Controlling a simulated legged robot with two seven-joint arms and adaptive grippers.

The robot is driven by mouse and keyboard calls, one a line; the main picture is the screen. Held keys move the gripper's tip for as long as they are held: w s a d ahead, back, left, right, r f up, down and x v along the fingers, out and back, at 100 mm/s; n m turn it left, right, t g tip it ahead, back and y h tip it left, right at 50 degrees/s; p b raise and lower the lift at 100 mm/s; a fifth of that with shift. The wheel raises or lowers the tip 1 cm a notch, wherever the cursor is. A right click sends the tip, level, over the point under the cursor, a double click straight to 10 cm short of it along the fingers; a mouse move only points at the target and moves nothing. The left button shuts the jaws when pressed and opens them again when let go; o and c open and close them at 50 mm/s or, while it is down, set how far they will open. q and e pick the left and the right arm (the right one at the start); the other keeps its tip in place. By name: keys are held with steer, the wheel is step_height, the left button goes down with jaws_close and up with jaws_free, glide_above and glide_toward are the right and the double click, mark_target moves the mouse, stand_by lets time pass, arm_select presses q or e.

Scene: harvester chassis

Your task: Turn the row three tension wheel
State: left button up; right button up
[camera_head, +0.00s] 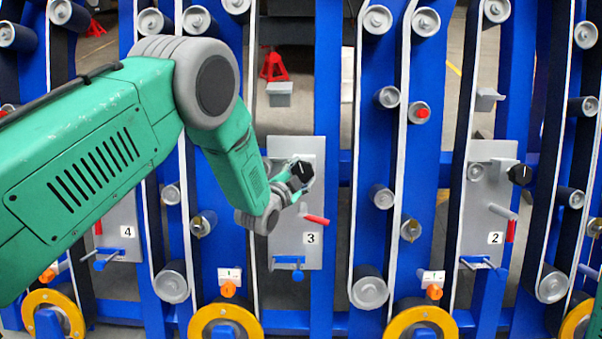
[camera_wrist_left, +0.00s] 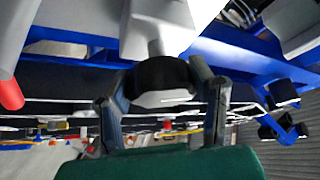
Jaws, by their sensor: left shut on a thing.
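The row three tension wheel (camera_head: 302,171) is a black knob on the grey plate labelled 3 (camera_head: 311,258) in the head view. My left gripper (camera_head: 291,177) is at this knob, its fingers around it. In the left wrist view the black knob (camera_wrist_left: 160,76) with its pale face sits between the two fingers of my left gripper (camera_wrist_left: 165,100), which is shut on it. A pale block (camera_wrist_left: 158,25) stands behind the knob in that view. A red-handled lever (camera_head: 317,220) sticks out just below the gripper. My right gripper is not in view.
Plate 2 (camera_head: 480,215) with its own black knob (camera_head: 519,174) is to the right, and plate 4 (camera_head: 118,225) is to the left. Blue uprights (camera_head: 328,100), belts and rollers stand close on both sides. Yellow rings (camera_head: 225,312) line the bottom.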

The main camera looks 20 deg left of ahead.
arm_select(q)
steer(key=shift+s+d+f, duration=0.1)
steer(key=shift+f, duration=0.05)
steer(key=o, duration=1.2)
steer(key=shift+c, duration=0.2)
steer(key=v, duration=1.2)
steer(key=shift+f, duration=0.1)
steer(key=s+a+f+n+g+y, duration=0.1)
steer(key=s+a+f+n+g, duration=0.2)
steer(key=s+f, duration=0.45)
steer(key=s+a+f+n+g+y, duration=0.1)
steer(key=s+f+n+g, duration=0.2)
steer(key=s+f+g, duration=0.5)
steer(key=s+a+r+n+g, duration=0.1)
steer(key=s+n+g, duration=0.3)
steer(key=s, duration=1.5)
steer(key=shift+s+a+n, duration=0.3)
steer(key=shift+s+a, duration=0.05)
steer(key=shift+a, duration=0.35)
